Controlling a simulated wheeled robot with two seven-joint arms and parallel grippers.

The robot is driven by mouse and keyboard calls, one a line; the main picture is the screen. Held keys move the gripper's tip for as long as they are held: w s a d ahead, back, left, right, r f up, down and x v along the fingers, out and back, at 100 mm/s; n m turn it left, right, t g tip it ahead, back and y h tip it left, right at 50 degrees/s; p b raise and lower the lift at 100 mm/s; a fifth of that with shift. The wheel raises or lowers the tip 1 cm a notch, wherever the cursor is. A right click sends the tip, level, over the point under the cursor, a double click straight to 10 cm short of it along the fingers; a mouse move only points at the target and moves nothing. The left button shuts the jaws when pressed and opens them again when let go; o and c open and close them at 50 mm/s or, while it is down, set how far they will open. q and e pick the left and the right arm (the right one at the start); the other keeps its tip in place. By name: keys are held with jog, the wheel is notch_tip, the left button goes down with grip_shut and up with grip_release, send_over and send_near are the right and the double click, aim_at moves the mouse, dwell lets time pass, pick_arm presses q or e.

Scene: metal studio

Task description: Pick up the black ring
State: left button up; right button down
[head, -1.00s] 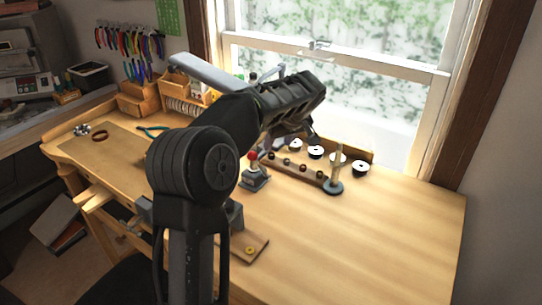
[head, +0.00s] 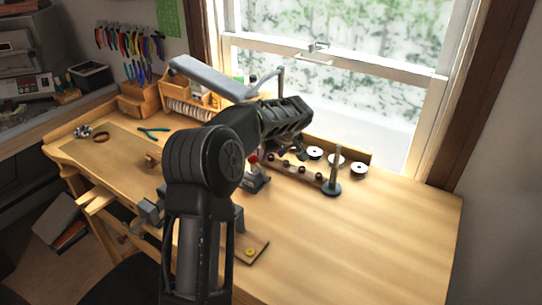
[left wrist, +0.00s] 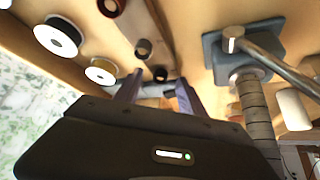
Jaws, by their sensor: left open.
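Several small dark rings stand in a row on a wooden strip (head: 311,177) near the back of the bench; I cannot tell for sure which is the black ring. In the left wrist view a black ring (left wrist: 160,73) shows just beyond and between my fingertips, and a brown one (left wrist: 143,49) is beside it. My left gripper (head: 288,152) is open, pointing down over the left part of the row in the head view; its spread fingers show in the left wrist view (left wrist: 156,88). No ring is visibly held. The gripper hides part of the row. My right gripper is out of view.
White-topped spools (head: 337,159) stand behind the row. A dark upright post (head: 332,187) is at its right end. A red-knobbed tool (head: 254,178) stands close left of the gripper. The right of the bench (head: 380,225) is clear.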

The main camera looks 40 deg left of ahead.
pick_arm(q)
jog(key=shift+c, duration=0.6)
grip_shut()
dwell(0.3)
